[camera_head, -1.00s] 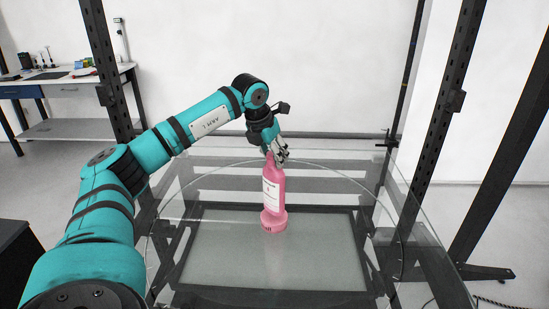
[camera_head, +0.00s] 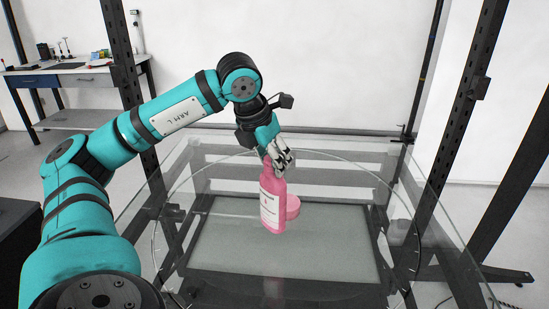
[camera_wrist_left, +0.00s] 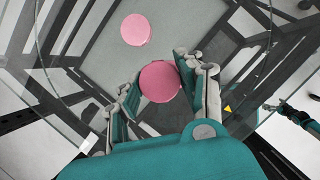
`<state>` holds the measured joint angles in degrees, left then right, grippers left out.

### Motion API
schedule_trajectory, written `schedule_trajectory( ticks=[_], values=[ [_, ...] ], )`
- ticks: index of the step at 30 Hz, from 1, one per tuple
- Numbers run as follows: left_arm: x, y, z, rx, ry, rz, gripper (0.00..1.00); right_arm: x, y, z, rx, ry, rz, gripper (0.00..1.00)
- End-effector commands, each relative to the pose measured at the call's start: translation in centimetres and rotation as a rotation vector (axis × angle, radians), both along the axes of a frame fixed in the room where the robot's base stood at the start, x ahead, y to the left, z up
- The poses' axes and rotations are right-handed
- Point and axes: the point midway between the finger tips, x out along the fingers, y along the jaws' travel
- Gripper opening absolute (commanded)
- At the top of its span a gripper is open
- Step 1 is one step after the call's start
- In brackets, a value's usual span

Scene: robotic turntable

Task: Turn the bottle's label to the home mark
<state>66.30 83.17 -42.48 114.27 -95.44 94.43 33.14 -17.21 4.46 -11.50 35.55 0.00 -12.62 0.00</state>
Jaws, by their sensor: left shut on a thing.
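The pink bottle (camera_head: 272,217) hangs upright from my left gripper (camera_head: 280,160), whose fingers are shut around its upper part. Its white label (camera_head: 268,203) faces the head camera and a little to the left. In the left wrist view the bottle (camera_wrist_left: 160,82) shows from above as a pink round between the fingers of the gripper (camera_wrist_left: 155,90). A pink round stand (camera_head: 294,207) is on the glass, behind and right of the bottle. It also shows in the left wrist view (camera_wrist_left: 135,29), apart from the bottle. I cannot make out a home mark. My right gripper is not in view.
The glass table top (camera_head: 335,230) has a dark frame and is otherwise clear around the stand. Dark uprights (camera_head: 470,110) stand at both sides. A workbench (camera_head: 75,70) with small items is far off at the back left.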

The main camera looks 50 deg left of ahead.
Motion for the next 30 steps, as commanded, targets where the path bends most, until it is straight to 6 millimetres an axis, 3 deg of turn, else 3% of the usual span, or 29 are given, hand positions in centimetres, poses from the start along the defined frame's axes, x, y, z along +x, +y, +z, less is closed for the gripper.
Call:
schedule_trajectory(
  ticks=[5, 11, 18, 24, 30],
  values=[
    [2.2, 0.8, 0.7, -0.005, -0.001, 0.030, 0.00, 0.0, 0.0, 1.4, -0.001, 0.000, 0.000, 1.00],
    [6.5, 2.9, 0.6, -0.005, 0.002, 0.099, 0.00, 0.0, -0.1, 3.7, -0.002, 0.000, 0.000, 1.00],
    [11.2, 5.9, -1.7, -0.002, 0.003, 0.194, 0.00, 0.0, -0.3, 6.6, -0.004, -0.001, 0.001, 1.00],
    [12.9, 7.3, -3.7, -0.001, 0.001, 0.238, 0.00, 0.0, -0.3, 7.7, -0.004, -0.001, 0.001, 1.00],
    [13.3, 7.6, -4.4, 0.000, -0.002, 0.287, 0.00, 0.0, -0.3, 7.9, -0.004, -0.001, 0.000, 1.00]
  ],
)
